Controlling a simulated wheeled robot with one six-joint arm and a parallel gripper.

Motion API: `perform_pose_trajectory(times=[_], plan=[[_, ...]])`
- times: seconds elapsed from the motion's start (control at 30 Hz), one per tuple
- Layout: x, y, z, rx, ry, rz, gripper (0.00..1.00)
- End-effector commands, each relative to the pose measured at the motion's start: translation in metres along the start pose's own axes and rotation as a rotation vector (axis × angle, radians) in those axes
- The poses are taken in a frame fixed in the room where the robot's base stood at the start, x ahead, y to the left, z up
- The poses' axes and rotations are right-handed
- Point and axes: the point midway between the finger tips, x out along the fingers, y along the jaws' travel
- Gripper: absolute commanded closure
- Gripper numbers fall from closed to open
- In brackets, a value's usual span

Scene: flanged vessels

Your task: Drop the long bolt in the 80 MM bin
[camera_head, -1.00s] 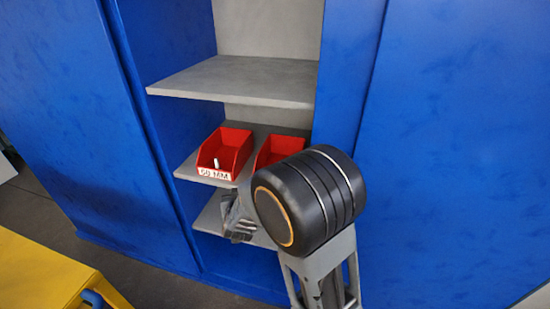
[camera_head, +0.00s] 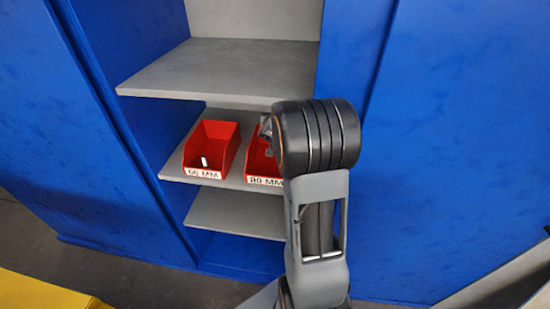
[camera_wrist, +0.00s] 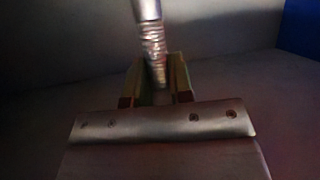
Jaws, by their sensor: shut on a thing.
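The long bolt (camera_wrist: 153,45) is a grey threaded rod in the wrist view. My gripper (camera_wrist: 155,82) is shut on it, with one jaw on each side. The bolt's upper end runs out of the frame. In the head view my gripper (camera_head: 267,126) shows only in part, beside the black wrist joint and above the right red bin. That bin (camera_head: 264,181) is labelled 80 MM and stands on the middle shelf. My arm hides its right side. A small grey bit shows at its opening; I cannot tell what it is.
A grey upper shelf (camera_head: 220,70) overhangs both bins. Blue cabinet walls (camera_head: 100,130) flank the shelves.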

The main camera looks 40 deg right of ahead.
Motion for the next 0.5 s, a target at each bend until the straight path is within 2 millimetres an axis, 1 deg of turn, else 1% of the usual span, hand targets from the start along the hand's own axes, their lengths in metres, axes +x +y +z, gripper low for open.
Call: perform_pose_trajectory(times=[0.5], plan=[[0.020,0.000,0.047,0.000,0.002,0.000,1.00]])
